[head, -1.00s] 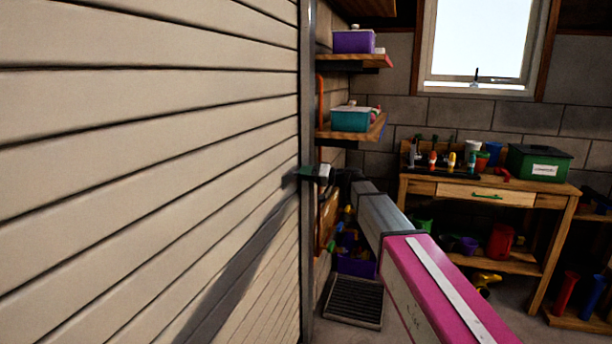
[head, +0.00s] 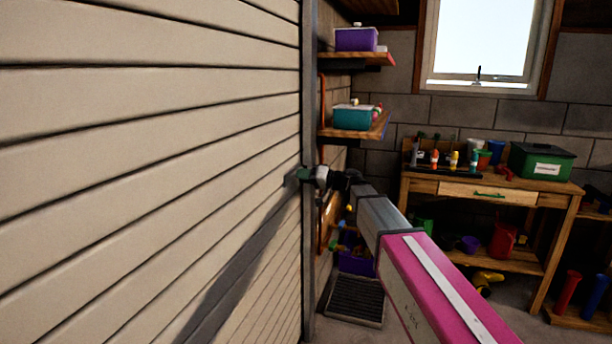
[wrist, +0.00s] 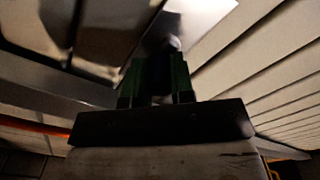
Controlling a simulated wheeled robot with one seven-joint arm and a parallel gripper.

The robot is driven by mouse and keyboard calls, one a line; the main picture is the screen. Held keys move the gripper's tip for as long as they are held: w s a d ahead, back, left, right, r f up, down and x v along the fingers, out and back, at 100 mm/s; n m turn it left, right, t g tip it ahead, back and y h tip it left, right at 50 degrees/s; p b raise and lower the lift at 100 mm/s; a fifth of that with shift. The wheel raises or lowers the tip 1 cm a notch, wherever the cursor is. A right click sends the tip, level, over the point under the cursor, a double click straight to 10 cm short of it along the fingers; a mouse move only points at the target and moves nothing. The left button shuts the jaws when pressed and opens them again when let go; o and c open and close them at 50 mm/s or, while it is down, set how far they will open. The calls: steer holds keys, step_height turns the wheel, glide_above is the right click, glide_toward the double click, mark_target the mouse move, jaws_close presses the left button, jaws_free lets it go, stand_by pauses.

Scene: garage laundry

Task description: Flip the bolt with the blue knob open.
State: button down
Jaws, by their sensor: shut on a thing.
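My gripper (head: 302,174) is at the metal edge post of the slatted panel door, at the end of my pink and grey arm. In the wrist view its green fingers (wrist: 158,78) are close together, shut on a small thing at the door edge. A small pale bit (wrist: 172,44) shows just past the fingertips; it is dim and I cannot tell which part it is. I cannot tell the bolt's position.
The slatted door (head: 150,170) fills the left side. Beyond its metal post (head: 309,255), shelves hold a purple box (head: 356,40) and a teal box (head: 352,118). A workbench (head: 470,190) with a green box (head: 541,160) stands at the right. A dark grate (head: 355,298) lies on the floor.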

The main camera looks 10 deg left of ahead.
steer(key=shift+s, duration=0.25)
steer(key=c, duration=1.3)
jaws_free()
steer(key=shift+o, duration=0.2)
steer(key=d, duration=1)
steer(key=shift+s+d, duration=0.35)
steer(key=shift+s, duration=0.1)
steer(key=s+d+f+m+h, duration=0.1)
steer(key=s+d+f+h, duration=0.2)
steer(key=f, duration=0.4)
steer(key=d+f+m+h, duration=0.2)
steer(key=d+f, duration=0.2)
steer(key=f, duration=0.3)
steer(key=s+d+f+m+h, duration=0.1)
steer(key=s+d+f+h, duration=0.3)
steer(key=d+f, duration=0.4)
steer(key=s+d+f+m+g+h, duration=0.1)
steer(key=s+d+f+h, duration=0.3)
steer(key=d, duration=0.6)
steer(key=s+d+f+m+h, duration=0.3)
steer(key=s+d+f+h, duration=0.2)
steer(key=s+d+f, duration=0.3)
step_height(320, 180, down, 4)
steer(key=shift+d+r+g, duration=0.15)
steer(key=shift+d+g, duration=0.15)
steer(key=shift+d, duration=0.6)
